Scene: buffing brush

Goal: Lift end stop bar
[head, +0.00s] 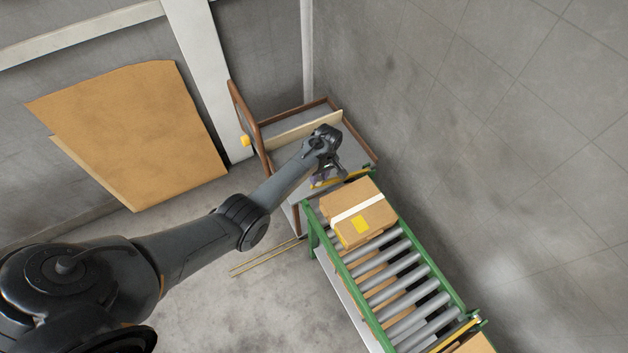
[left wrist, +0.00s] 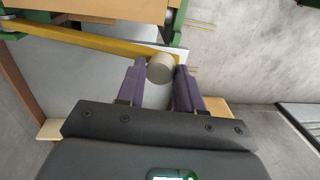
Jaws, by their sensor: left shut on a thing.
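The yellow end stop bar (head: 352,178) lies across the far end of the green roller conveyor, in front of a cardboard box. It also shows in the left wrist view (left wrist: 85,41), running from the left edge to a pale round knob (left wrist: 160,68). My left gripper (head: 325,178) is at the bar's left part in the head view. Its two purple fingers (left wrist: 160,80) are shut on the knob, one on each side. The gripper hides part of the bar in the head view. My right gripper is in neither view.
The taped cardboard box (head: 358,212) sits on the rollers close behind the bar. A wood-framed table (head: 350,150) stands beyond the conveyor end. Another yellow bar (head: 455,334) and box (head: 474,345) are at the near end. Cardboard sheets (head: 140,130) lean at left.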

